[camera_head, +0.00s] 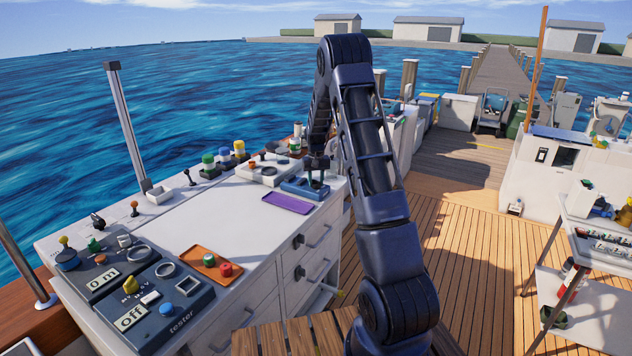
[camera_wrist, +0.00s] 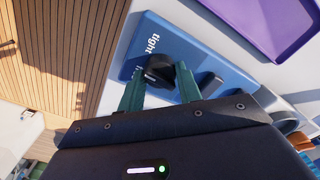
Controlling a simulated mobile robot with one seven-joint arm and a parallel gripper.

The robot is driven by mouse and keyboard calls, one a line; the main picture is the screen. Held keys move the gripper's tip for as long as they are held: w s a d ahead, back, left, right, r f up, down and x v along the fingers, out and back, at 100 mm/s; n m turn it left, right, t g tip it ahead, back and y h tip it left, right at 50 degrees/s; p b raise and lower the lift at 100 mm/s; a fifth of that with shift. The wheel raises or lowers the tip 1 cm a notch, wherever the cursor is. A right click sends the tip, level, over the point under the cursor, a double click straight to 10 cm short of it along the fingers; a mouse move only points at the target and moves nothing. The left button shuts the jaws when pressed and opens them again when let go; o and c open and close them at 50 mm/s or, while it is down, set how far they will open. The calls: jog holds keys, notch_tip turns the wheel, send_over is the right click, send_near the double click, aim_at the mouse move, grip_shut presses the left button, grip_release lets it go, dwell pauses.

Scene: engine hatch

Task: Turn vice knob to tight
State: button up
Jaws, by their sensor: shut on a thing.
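The vice (camera_head: 298,188) is a blue unit on the white bench top, below my gripper (camera_head: 318,168) in the head view. In the wrist view the blue vice plate (camera_wrist: 180,42) carries the white word "tight", with a second word partly hidden by the knob. The black vice knob (camera_wrist: 160,70) sits between the two green fingers of my gripper (camera_wrist: 160,84). The gripper is shut on the knob. The fingers and gripper body hide part of the knob and plate, so I cannot tell which way it is set.
A purple tray (camera_head: 287,203) lies just in front of the vice and also shows in the wrist view (camera_wrist: 262,22). A grey device with a round fitting (camera_head: 268,171) stands behind the vice. An orange tray (camera_head: 209,262) and a tester (camera_head: 165,310) stand nearer. The bench middle is clear.

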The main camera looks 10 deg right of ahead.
jog(key=m, duration=0.3)
jog(key=shift+m, duration=2.6)
jog(key=o, duration=1)
jog(key=shift+r, duration=0.15)
jog(key=shift+r, duration=5.3)
